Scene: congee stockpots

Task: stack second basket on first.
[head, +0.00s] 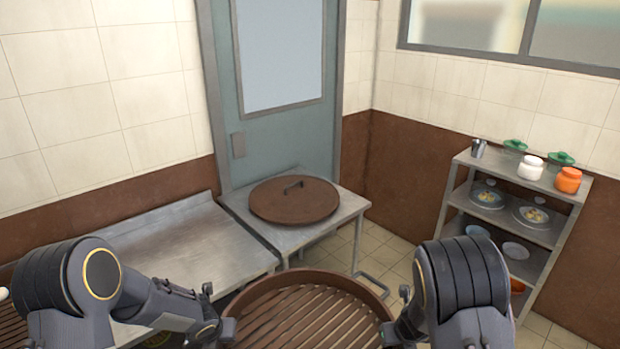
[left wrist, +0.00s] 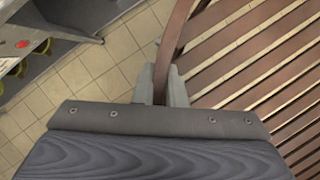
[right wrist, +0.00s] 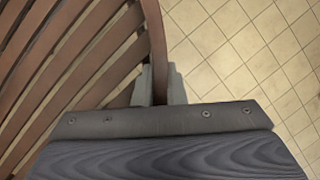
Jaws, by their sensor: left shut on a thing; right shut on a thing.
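A round brown slatted basket (head: 305,312) is at the bottom centre of the head view, its near part cut off. My left gripper (head: 226,326) is shut on its left rim, and my right gripper (head: 388,332) is shut on its right rim. The left wrist view shows the rim between the fingers (left wrist: 163,85) and the slats (left wrist: 255,65). The right wrist view shows the same at its fingers (right wrist: 158,85). Floor tiles show beyond the rim, so the basket is held in the air. Another brown slatted piece (head: 11,328) shows at the lower left edge, mostly hidden by my left arm.
A brown round lid with a handle (head: 294,200) lies on a steel table (head: 340,222) by the door. A long steel counter (head: 185,245) runs along the left wall. A shelf rack (head: 510,228) with jars and bowls stands at right. Tiled floor is open between.

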